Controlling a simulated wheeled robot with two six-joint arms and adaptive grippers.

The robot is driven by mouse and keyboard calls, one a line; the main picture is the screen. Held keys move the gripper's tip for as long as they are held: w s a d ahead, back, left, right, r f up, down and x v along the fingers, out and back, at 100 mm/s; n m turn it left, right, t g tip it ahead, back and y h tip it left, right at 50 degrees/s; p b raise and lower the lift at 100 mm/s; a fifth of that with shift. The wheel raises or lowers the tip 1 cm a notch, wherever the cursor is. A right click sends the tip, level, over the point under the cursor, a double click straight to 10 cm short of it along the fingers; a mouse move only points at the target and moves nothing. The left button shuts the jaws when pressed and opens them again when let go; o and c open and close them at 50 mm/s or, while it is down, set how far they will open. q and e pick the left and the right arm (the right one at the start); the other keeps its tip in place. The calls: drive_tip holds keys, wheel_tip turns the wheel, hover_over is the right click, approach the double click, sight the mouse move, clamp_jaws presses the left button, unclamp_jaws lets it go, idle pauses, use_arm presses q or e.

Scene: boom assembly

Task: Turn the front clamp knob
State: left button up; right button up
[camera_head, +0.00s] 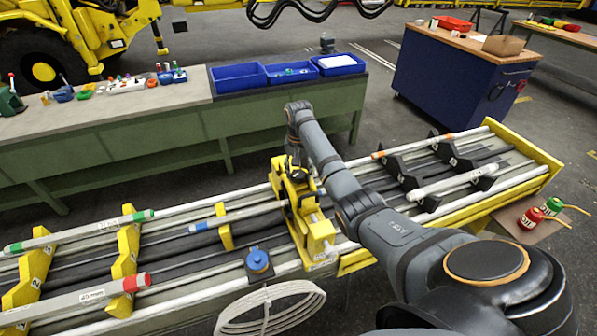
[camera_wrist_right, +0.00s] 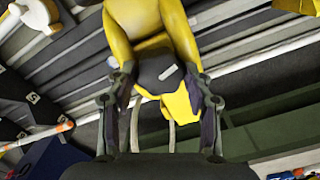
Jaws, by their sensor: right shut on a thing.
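The yellow clamp (camera_head: 318,232) stands across the long boom assembly in the middle of the head view. In the right wrist view, the dark clamp knob (camera_wrist_right: 158,76) with a white mark sits against the yellow clamp body (camera_wrist_right: 150,22). My right gripper (camera_wrist_right: 163,82) has one finger on each side of the knob and is shut on it. In the head view, my right arm reaches over from the lower right to the far side of the clamp. The knob and the fingertips cannot be made out there. My left gripper is not in view.
Yellow brackets (camera_head: 128,262) and dark supports (camera_head: 402,176) hold rods along the boom. A blue-capped fitting (camera_head: 258,262) and coiled hose (camera_head: 268,316) are at the near edge. A green bench (camera_head: 165,130) stands behind. Red (camera_head: 531,218) and green (camera_head: 552,206) containers sit at right.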

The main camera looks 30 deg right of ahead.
drive_tip(key=m, duration=1.2)
drive_tip(key=shift+m, duration=0.3)
idle(0.4)
drive_tip(key=o, duration=1.2)
